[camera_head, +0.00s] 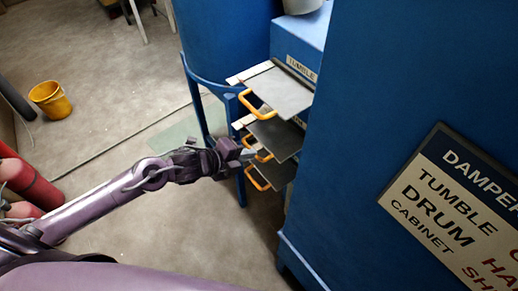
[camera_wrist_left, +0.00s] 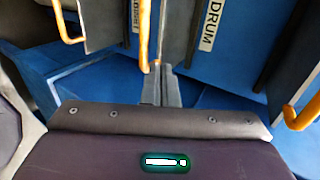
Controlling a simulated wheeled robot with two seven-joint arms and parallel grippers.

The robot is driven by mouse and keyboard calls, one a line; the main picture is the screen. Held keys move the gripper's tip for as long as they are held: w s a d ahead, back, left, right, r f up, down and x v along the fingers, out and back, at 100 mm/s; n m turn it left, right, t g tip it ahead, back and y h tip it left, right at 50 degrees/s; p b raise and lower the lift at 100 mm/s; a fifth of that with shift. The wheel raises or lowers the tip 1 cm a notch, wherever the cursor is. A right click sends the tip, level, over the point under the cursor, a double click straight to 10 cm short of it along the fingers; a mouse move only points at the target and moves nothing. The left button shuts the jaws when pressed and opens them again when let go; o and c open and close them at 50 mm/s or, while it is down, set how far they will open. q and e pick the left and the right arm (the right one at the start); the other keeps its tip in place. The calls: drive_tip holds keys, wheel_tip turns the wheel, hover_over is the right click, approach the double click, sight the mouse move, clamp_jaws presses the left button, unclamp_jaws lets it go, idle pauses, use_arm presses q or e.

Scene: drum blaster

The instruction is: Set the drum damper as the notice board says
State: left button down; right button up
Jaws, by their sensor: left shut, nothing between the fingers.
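The notice board (camera_head: 455,205), cut off at the right, reads DAMPER, then TUMBLE O, DRUM HA, CABINET SH. Grey damper plates with orange handles stick out one above another from the blue cabinet: top (camera_head: 285,92), middle (camera_head: 280,137), bottom (camera_head: 282,173). A TUMBLE label is above the top plate. In the left wrist view a DRUM label (camera_wrist_left: 209,25) shows beside a plate edge. My left gripper (camera_head: 250,155) is shut and empty beside the middle plate's handle (camera_head: 263,158). Its fingertips (camera_wrist_left: 160,88) are close to an orange handle (camera_wrist_left: 145,45); contact is unclear. My right gripper is not in view.
The large blue cabinet side (camera_head: 375,90) stands close on the right. A blue drum on a frame (camera_head: 225,40) is behind the plates. A yellow bucket (camera_head: 50,99) and red cylinders (camera_head: 28,182) are at the left. The floor (camera_head: 110,90) between is open.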

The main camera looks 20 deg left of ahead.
sight(281, 142)
use_arm(q)
drive_tip(key=p+x, duration=0.1)
drive_tip(key=x, duration=0.4)
drive_tip(key=w+d+b, duration=0.2)
drive_tip(key=w, duration=0.1)
drive_tip(key=shift+w+d+f+b, duration=0.1)
drive_tip(key=shift+w+d+b, duration=0.05)
drive_tip(key=shift+d+b, duration=0.15)
drive_tip(key=shift+w+d, duration=0.25)
drive_tip(key=shift+w, duration=0.15)
drive_tip(key=shift+a+r, duration=0.1)
drive_tip(key=shift+r, duration=0.1)
